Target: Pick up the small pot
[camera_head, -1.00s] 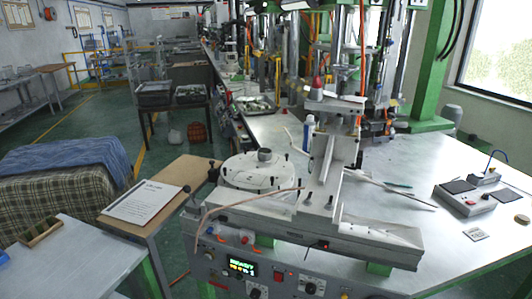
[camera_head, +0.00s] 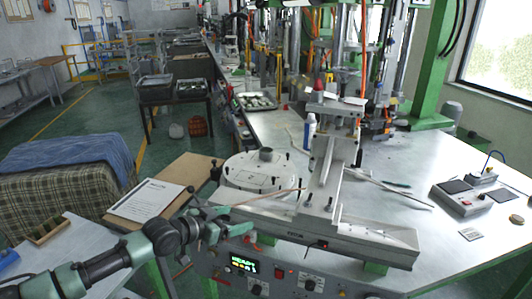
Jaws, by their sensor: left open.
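A small dark grey, round, pot-like piece (camera_head: 266,154) stands on top of the white round mould plate (camera_head: 240,176) of the injection machine. It is the only thing in view that looks like the small pot. My left arm comes in from the lower left, and my left gripper (camera_head: 232,226) is at the machine's front left corner, below and left of the pot-like piece and apart from it. The gripper is open, with nothing visible between its fingers. My right gripper is out of view.
The machine's control panel (camera_head: 265,272) is below the gripper. A paper sheet (camera_head: 147,200) lies on a brown board at the left. A long grey slide rail (camera_head: 322,190) stands right of the mould plate.

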